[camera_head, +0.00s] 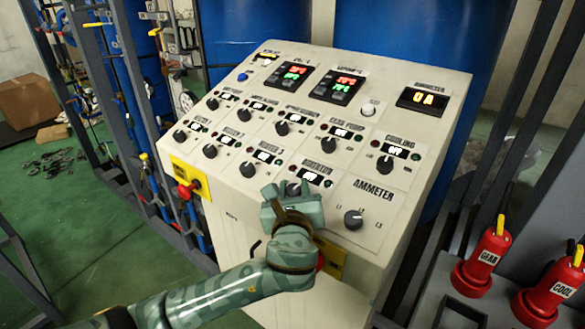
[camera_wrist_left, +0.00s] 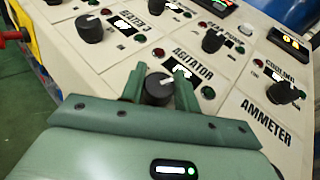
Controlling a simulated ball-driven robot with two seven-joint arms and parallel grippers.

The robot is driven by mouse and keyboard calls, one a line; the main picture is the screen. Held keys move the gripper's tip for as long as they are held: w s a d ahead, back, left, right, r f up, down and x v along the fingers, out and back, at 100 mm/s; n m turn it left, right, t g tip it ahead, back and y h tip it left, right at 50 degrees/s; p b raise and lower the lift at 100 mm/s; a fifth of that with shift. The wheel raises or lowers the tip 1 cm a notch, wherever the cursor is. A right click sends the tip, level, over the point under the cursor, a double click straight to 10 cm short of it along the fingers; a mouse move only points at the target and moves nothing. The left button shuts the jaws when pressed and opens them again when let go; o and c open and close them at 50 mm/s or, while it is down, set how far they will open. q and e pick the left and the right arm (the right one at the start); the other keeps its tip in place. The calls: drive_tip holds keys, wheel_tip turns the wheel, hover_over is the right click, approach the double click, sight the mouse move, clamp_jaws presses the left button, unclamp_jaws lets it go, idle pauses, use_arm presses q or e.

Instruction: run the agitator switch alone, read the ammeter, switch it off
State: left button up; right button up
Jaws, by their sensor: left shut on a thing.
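The sloped control panel (camera_head: 235,181) carries rows of black knobs with labels. My left gripper (camera_head: 292,191) reaches the front row from below and is shut on the agitator knob (camera_wrist_left: 157,91), a finger on each side. The knob's white mark shows in the wrist view; its exact setting is hard to read. The agitator label (camera_wrist_left: 193,62) sits just beyond the fingers. The ammeter display (camera_head: 424,100) at the panel's upper right reads 0A in orange. The ammeter selector knob (camera_head: 353,220), marked L1 to L3, stands right of the gripper. My right gripper is out of view.
Neighbouring knobs stand close, including a heater knob (camera_head: 247,169) to the left and the cooling knob (camera_head: 385,164). A red emergency knob (camera_head: 187,190) on yellow is at the left side. Red GEAR (camera_head: 485,260) and COOL (camera_head: 549,292) plugs stand at right.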

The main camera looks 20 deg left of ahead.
use_arm(q)
drive_tip(key=n+g+y+p, duration=0.2)
drive_tip(key=n+y+p, duration=0.1)
drive_tip(key=shift+r, duration=0.1)
drive_tip(key=shift+n+g+y+p, duration=0.4)
drive_tip(key=shift+n+y+p, duration=0.15)
drive_tip(key=shift+n+y, duration=0.05)
drive_tip(key=o, duration=1)
drive_tip(key=shift+c, duration=0.2)
